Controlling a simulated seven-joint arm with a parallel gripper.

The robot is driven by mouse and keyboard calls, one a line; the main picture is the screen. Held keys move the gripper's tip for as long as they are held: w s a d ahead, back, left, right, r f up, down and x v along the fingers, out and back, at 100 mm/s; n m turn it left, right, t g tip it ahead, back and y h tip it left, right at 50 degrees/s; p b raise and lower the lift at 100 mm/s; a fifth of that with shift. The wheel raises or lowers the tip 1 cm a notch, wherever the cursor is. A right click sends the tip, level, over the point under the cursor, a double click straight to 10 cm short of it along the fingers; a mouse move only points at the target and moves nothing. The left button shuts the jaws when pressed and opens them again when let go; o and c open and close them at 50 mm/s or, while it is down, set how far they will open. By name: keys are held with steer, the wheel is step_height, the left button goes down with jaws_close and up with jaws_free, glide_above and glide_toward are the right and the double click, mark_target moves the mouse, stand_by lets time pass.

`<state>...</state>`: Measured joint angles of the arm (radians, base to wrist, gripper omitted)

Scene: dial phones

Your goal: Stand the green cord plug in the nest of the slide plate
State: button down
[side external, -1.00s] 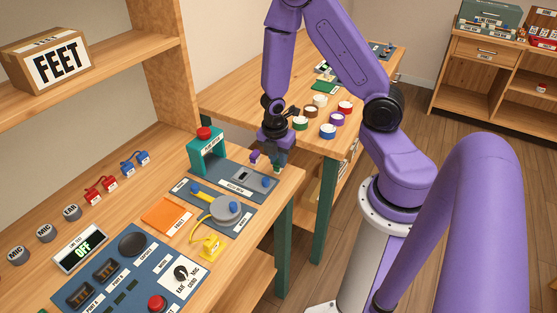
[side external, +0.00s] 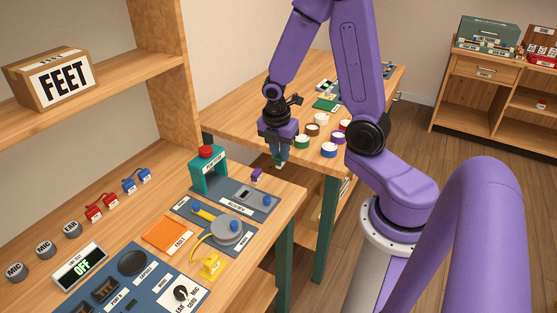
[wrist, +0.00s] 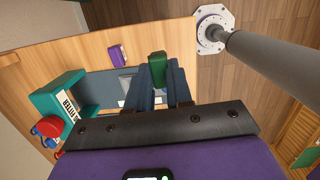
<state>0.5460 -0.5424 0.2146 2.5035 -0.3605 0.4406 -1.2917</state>
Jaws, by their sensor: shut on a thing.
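My gripper (side external: 281,155) is shut on the green cord plug (side external: 281,164) and holds it in the air beyond the bench's far right corner. In the wrist view the green cord plug (wrist: 157,66) sits between the two fingers, its top end showing. The slide plate (side external: 232,188) is a blue-grey plate on the bench with a pale slide and a blue knob (side external: 267,200). It lies below and left of my gripper in the side view. The nest is too small to make out clearly, and the wrist view hides most of the plate behind the fingers.
A purple plug (side external: 257,175) stands on the bench just behind the slide plate. A teal press (side external: 208,173) with a red button stands left of the plate. A grey round dial (side external: 227,230) and a yellow plug (side external: 211,267) lie in front. Several colored pots stand on the back table.

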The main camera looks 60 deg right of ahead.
steer(key=shift+s+a+r, duration=0.1)
steer(key=shift+a+r, duration=0.3)
steer(key=shift+r, duration=0.05)
steer(key=s+a+r, duration=0.4)
steer(key=s+a, duration=0.1)
steer(key=a, duration=0.2)
glide_toward(245, 193)
steer(key=shift+s+d+f+m, duration=0.15)
steer(key=shift+s+d+m, duration=0.15)
steer(key=shift+d, duration=0.05)
steer(key=shift+w+f, duration=0.15)
steer(key=shift+f, duration=0.05)
steer(key=shift+w+f, duration=0.1)
steer(key=shift+f, duration=1.55)
steer(key=shift+f, duration=0.3)
steer(key=c, duration=1)
jaws_free()
